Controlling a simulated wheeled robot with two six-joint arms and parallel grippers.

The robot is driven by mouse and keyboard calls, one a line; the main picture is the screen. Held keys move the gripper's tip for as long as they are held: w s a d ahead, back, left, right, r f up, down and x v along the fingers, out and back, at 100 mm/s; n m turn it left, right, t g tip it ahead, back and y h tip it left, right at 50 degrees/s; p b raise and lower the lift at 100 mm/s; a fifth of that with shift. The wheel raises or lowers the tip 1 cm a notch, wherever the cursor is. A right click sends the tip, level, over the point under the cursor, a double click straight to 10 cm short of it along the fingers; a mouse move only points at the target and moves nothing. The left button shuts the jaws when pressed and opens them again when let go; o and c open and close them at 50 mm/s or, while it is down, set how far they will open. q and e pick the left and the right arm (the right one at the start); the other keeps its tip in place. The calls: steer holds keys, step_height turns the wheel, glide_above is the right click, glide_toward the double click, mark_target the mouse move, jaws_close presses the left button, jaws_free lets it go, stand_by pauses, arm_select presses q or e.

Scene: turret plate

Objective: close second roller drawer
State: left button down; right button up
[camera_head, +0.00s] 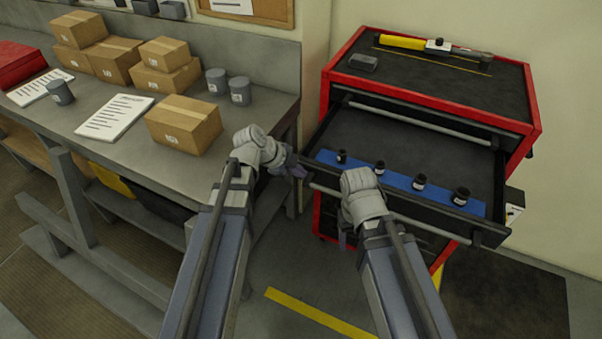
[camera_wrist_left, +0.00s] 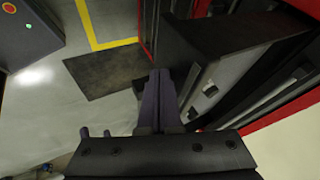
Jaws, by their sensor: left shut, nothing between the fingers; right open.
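The red roller cabinet (camera_head: 530,118) stands at the right, with a dark top. Its second drawer (camera_head: 400,140) is pulled out toward me, with a grey bar handle (camera_head: 432,228) along its front. A blue strip (camera_head: 400,183) with several small black cylinders lies inside at the front. My left gripper (camera_head: 297,172) is at the left end of the drawer front; I cannot tell if it touches. Its shut fingers show in the left wrist view (camera_wrist_left: 158,100), with nothing between them. My right gripper (camera_head: 344,238) is open in front of the drawer, near the handle's middle; its fingers are partly hidden.
A grey workbench (camera_head: 255,110) with cardboard boxes (camera_head: 184,124), paper sheets and grey cups stands at the left, close to my left arm. A yellow-handled tool (camera_head: 402,42) and a small dark block lie on the cabinet top. A dark mat (camera_head: 510,300) lies on the floor.

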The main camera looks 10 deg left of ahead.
arm_select(q)
steer(key=w+d, duration=0.2)
steer(key=w, duration=0.8)
steer(key=w+d, duration=0.3)
steer(key=w, duration=0.6)
steer(key=w+d, duration=0.3)
steer(key=w, duration=0.7)
steer(key=shift+w+d, duration=0.2)
steer(key=shift+w, duration=0.3)
steer(key=shift+d+r, duration=0.1)
arm_select(e)
steer(key=shift+s, duration=0.1)
steer(key=shift+r, duration=0.1)
